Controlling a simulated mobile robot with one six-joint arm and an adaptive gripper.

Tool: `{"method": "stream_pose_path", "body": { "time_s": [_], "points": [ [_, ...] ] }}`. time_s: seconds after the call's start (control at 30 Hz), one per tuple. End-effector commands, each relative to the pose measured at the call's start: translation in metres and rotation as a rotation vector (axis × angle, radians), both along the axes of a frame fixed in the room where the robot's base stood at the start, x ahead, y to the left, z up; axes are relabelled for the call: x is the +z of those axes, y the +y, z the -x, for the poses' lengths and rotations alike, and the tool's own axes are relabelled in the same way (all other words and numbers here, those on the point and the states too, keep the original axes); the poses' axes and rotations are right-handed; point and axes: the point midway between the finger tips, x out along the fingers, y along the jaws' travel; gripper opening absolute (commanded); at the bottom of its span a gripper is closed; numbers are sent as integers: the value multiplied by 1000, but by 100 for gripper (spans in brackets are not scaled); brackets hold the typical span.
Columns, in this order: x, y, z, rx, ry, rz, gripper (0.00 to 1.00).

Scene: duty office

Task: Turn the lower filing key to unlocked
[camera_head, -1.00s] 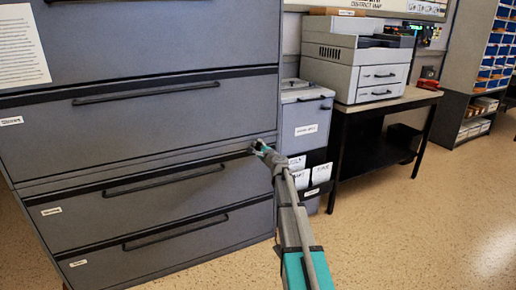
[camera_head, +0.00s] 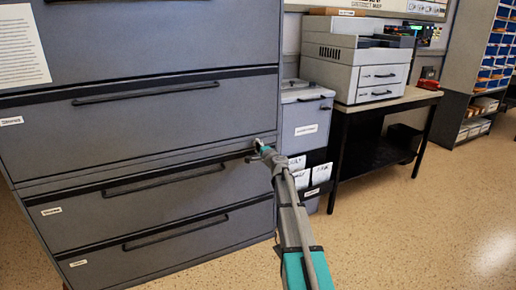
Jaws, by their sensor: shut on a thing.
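The grey filing cabinet (camera_head: 120,135) fills the left of the view, with several drawers and long dark handles. My gripper (camera_head: 258,148) is at the cabinet's right edge, just above the upper right corner of the second drawer from the bottom (camera_head: 150,190). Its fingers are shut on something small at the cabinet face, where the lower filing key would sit. The key itself is hidden by the fingers and too small to make out, so its turn angle cannot be told. My arm reaches up to it from the bottom of the view.
A grey bin with paper slots (camera_head: 306,125) stands close to the right of the cabinet. A table (camera_head: 345,105) beyond it bears a printer (camera_head: 352,65). A shelf with blue bins (camera_head: 490,60) is at the far right. The speckled floor (camera_head: 430,220) at the lower right is clear.

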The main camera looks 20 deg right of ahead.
Motion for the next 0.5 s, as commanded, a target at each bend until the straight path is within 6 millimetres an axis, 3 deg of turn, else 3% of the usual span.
{"method": "stream_pose_path", "body": {
  "time_s": [0.17,0.2,0.37,0.5],
  "points": [
    [0,1,-1,2,0,3,12],
    [0,1,-1,2,0,3,65],
    [0,0,-1,1,0,1,94],
    [0,0,0,1,0,1,94]
  ]
}}
